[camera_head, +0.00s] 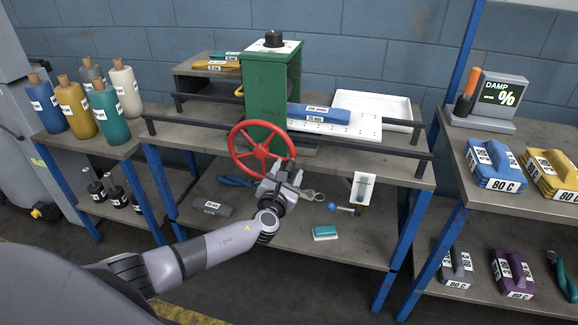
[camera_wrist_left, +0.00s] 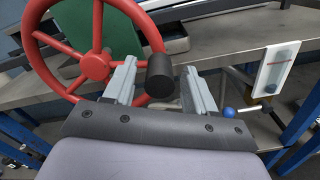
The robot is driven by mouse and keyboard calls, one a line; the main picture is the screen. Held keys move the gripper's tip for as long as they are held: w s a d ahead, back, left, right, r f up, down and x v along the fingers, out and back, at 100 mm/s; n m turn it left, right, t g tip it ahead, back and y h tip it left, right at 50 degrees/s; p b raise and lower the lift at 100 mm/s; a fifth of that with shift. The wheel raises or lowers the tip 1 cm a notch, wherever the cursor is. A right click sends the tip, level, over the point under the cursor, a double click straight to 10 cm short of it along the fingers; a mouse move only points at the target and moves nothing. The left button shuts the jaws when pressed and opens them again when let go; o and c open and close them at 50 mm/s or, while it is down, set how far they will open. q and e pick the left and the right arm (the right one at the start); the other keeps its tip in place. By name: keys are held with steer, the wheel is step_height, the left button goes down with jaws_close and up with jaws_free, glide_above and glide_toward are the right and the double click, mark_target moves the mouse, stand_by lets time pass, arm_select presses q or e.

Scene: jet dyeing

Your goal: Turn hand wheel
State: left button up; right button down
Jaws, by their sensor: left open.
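The red hand wheel (camera_head: 262,147) is fixed to the front of a green housing (camera_head: 271,85) on the middle bench. It has several spokes and a black handle knob on its lower right rim. My left gripper (camera_head: 284,176) is at that lower right side of the wheel. In the left wrist view the red wheel (camera_wrist_left: 95,66) fills the upper left. The black knob (camera_wrist_left: 160,74) sits between the two fingers of my left gripper (camera_wrist_left: 157,88), with a gap visible on the right side. The left gripper is open. My right gripper is not in view.
Metal rails (camera_head: 384,151) run along the bench front beside the wheel. A white gauge card (camera_head: 362,188) and a blue-ended valve lever (camera_head: 332,206) are right of the gripper. Bottles (camera_head: 126,90) stand on the left bench; weights (camera_head: 495,165) lie on the right bench.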

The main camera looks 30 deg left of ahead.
arm_select(q)
steer(key=shift+p+v, duration=0.35)
steer(key=shift+v, duration=2)
steer(key=s+d+f+n+g+h, duration=0.3)
steer(key=s+d+f+n+g, duration=0.35)
steer(key=s+f+n, duration=0.75)
steer(key=s+d+r+n+h, duration=0.1)
steer(key=s+d+n+h, duration=0.2)
steer(key=s+n, duration=1.2)
steer(key=shift+s+d+r+n, duration=0.2)
steer(key=shift+d+n, duration=0.65)
steer(key=shift+n, duration=2.45)
steer(key=shift+g, duration=0.25)
